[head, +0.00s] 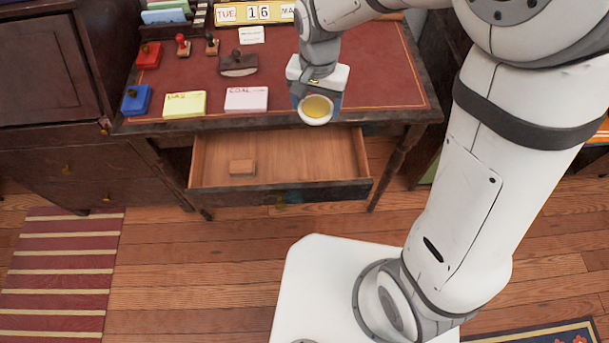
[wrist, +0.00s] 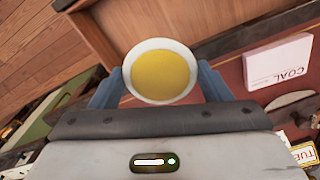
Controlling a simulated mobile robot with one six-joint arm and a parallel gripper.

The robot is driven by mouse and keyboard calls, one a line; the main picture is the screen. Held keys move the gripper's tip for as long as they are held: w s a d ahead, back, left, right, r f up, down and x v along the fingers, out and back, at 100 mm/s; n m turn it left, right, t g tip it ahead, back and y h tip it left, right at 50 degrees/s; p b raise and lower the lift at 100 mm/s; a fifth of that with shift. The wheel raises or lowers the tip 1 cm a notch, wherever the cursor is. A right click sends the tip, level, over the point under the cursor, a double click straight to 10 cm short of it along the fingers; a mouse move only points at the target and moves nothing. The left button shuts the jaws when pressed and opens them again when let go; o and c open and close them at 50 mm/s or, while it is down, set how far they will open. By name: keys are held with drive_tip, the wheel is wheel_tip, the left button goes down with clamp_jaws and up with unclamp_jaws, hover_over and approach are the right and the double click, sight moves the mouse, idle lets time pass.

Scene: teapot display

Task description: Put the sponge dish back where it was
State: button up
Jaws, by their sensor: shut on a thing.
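The sponge dish (head: 316,110) is a small round white dish with a yellow sponge in it. My gripper (head: 318,100) is shut on it, near the front edge of the red-topped desk and beside the open drawer. In the wrist view the dish (wrist: 160,71) sits between the two blue-grey fingers of my gripper (wrist: 160,85), its yellow face toward the camera. The head view does not clearly show whether the dish touches the desk.
The desk (head: 385,75) holds a pink note pad (head: 247,99), a yellow pad (head: 185,103), a blue ink pad (head: 136,99), a red one (head: 148,55), stamps and a blotter (head: 239,64). The open drawer (head: 310,160) holds a small brown block (head: 242,167). Desk space right of my gripper is clear.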

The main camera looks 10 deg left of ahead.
sight(304, 116)
drive_tip(key=s+a, duration=0.1)
drive_tip(key=s+a+b, duration=0.1)
drive_tip(key=shift+s+f, duration=0.15)
drive_tip(key=shift+s, duration=0.25)
drive_tip(key=f+b, duration=0.1)
drive_tip(key=f, duration=0.5)
drive_tip(key=f+b, duration=0.1)
drive_tip(key=f, duration=0.4)
drive_tip(key=f+b, duration=0.1)
drive_tip(key=f, duration=0.5)
drive_tip(key=shift+s+a+f, duration=0.15)
drive_tip(key=shift+s+f, duration=0.1)
drive_tip(key=shift+f, duration=0.1)
drive_tip(key=shift+f+b, duration=0.2)
drive_tip(key=shift+b, duration=0.1)
drive_tip(key=o, duration=1.1)
drive_tip(key=shift+r, duration=0.1)
